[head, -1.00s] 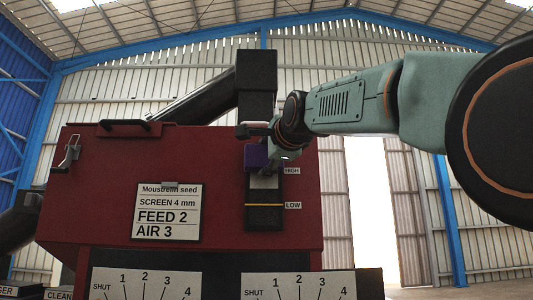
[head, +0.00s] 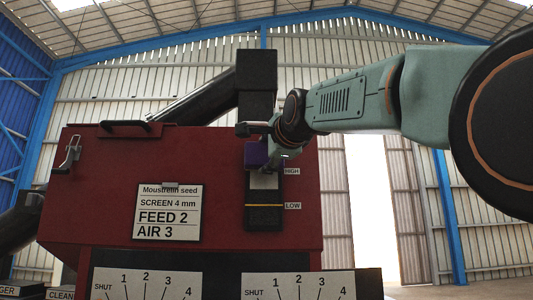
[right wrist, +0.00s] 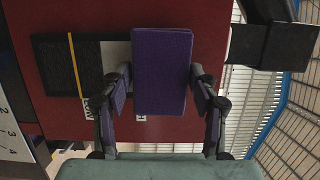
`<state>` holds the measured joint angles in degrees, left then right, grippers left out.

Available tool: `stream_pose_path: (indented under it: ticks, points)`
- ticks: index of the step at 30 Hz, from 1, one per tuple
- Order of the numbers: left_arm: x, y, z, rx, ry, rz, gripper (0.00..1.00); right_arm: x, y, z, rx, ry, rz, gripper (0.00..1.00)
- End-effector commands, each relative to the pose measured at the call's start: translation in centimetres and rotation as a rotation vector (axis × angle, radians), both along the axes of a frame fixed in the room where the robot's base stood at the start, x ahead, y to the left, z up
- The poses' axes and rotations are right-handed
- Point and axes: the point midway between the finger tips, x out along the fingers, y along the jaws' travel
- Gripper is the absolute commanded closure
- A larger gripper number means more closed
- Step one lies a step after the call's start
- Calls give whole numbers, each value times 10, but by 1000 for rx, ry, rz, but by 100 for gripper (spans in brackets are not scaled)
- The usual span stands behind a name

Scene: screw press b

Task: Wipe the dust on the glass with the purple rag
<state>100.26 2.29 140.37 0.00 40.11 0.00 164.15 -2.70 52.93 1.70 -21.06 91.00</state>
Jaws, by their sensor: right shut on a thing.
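The purple rag (head: 256,154) is a folded block held by my right gripper (head: 272,148) at the top of the glass (head: 264,196). The glass is a tall dark window on the red machine front, with a pale patch near the HIGH label and a yellow line near LOW. In the right wrist view the rag (right wrist: 162,72) sits between the two fingers and covers one end of the glass (right wrist: 52,65). I cannot tell whether the rag touches the glass, or whether the pale patch is dust. My left gripper is not in view.
The red machine (head: 95,190) carries a settings card (head: 167,212) left of the glass and two dial plates below. A black box-shaped part (head: 257,85) stands above the rag. A lid handle (head: 124,125) is at the top left. Open room lies right of the machine.

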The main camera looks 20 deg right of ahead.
Motion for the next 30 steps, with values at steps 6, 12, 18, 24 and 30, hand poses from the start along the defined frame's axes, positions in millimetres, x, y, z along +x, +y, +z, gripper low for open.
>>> stream_pose_path:
  ticks: [6,12,18,24,30]
  points:
    - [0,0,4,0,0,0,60,3,-1,0,0,1,0,75]
    - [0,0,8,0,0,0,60,8,-2,0,1,2,0,75]
    - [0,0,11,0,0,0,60,12,-4,1,1,1,0,75]
    - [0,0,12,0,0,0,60,13,-4,0,1,0,0,75]
    - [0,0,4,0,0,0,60,13,-4,-10,0,1,0,75]
